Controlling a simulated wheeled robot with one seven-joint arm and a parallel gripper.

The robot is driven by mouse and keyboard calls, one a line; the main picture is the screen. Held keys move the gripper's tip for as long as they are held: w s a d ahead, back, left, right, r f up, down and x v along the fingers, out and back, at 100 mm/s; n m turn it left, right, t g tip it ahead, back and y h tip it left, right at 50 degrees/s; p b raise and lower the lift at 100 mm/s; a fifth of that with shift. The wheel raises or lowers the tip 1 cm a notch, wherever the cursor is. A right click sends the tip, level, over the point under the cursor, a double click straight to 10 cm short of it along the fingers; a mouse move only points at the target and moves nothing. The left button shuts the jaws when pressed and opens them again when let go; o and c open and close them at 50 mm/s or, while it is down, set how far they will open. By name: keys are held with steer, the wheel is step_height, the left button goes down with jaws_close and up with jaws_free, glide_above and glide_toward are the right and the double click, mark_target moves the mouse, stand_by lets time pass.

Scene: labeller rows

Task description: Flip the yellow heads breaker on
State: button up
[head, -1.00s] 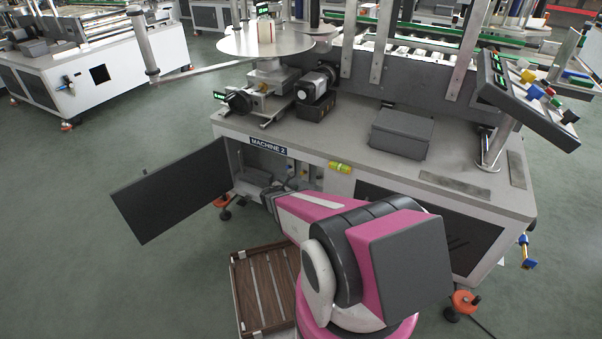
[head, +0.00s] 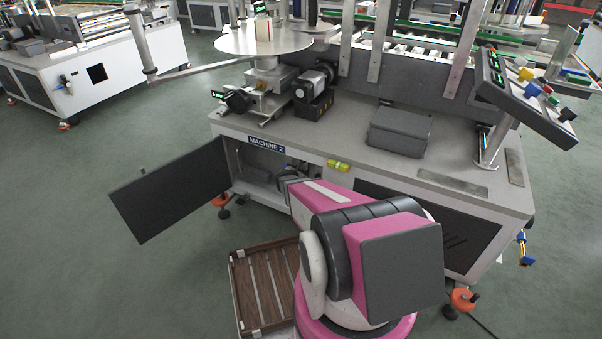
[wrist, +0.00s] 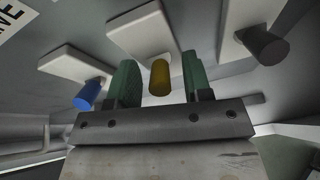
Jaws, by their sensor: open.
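The yellow breaker lever (wrist: 160,77) sticks out from a white plate (wrist: 142,32) in the middle of the wrist view. My gripper (wrist: 160,82) is open, with one green finger on each side of the yellow lever. I cannot tell whether either finger touches it. In the head view the cabinet under the Machine 2 label (head: 266,144) stands open, and my pink arm reaches into it. My arm hides the gripper and the levers there.
A blue lever (wrist: 88,95) is left of my gripper and a dark grey lever (wrist: 266,47) is right of it, each on a white plate. The dark cabinet door (head: 170,190) is swung out to the left. A slatted wooden case (head: 262,285) lies beside my base.

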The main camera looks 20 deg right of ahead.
jaws_close()
steer(key=shift+r, duration=0.1)
steer(key=shift+d+r+g+y, duration=0.1)
steer(key=shift+r+g+y, duration=0.05)
steer(key=shift+g+y, duration=0.5)
jaws_free()
steer(key=shift+w, duration=0.1)
